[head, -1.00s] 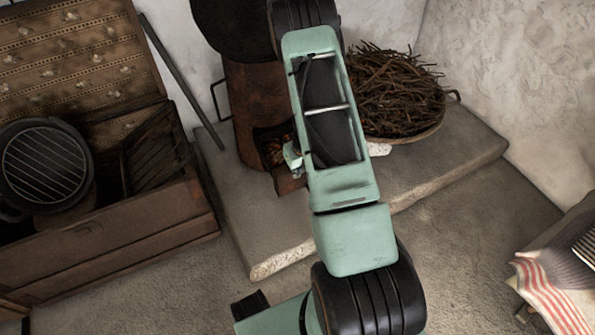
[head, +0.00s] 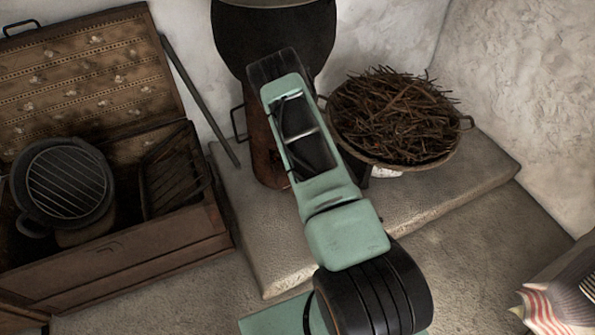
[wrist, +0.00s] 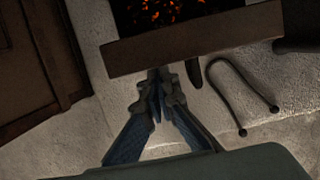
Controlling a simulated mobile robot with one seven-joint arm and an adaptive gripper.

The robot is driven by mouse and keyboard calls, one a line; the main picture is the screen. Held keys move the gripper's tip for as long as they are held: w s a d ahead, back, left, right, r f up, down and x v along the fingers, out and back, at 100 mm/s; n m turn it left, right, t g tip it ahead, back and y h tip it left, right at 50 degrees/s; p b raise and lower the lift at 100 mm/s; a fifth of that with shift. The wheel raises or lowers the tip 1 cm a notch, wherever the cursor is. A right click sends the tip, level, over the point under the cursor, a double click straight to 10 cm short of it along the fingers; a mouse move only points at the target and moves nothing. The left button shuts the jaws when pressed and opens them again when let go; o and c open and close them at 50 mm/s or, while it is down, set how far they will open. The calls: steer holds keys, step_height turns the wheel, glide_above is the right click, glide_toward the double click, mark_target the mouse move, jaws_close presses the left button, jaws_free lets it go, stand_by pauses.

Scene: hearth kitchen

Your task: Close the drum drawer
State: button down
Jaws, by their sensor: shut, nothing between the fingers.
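The rusty brown drum (head: 265,155) stands on the stone ledge under a large black pot (head: 290,42). My arm hides its front and the drawer in the head view. In the wrist view, the drawer front (wrist: 195,42) is a brown panel across the top, with glowing embers (wrist: 165,12) showing behind it, so the drawer is at least partly open. My gripper (wrist: 158,80) is shut and empty, its tips close to the lower edge of the drawer front. I cannot tell whether they touch it. The gripper is hidden in the head view.
A basket of twigs (head: 395,120) stands right of the drum. An open wooden chest (head: 130,255) with a grill pot (head: 65,180) is on the left. A bent dark rod (wrist: 245,88) shows right of my fingers. A striped cloth (head: 545,305) is at the lower right.

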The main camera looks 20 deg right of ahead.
steer(key=shift+w, duration=1.25)
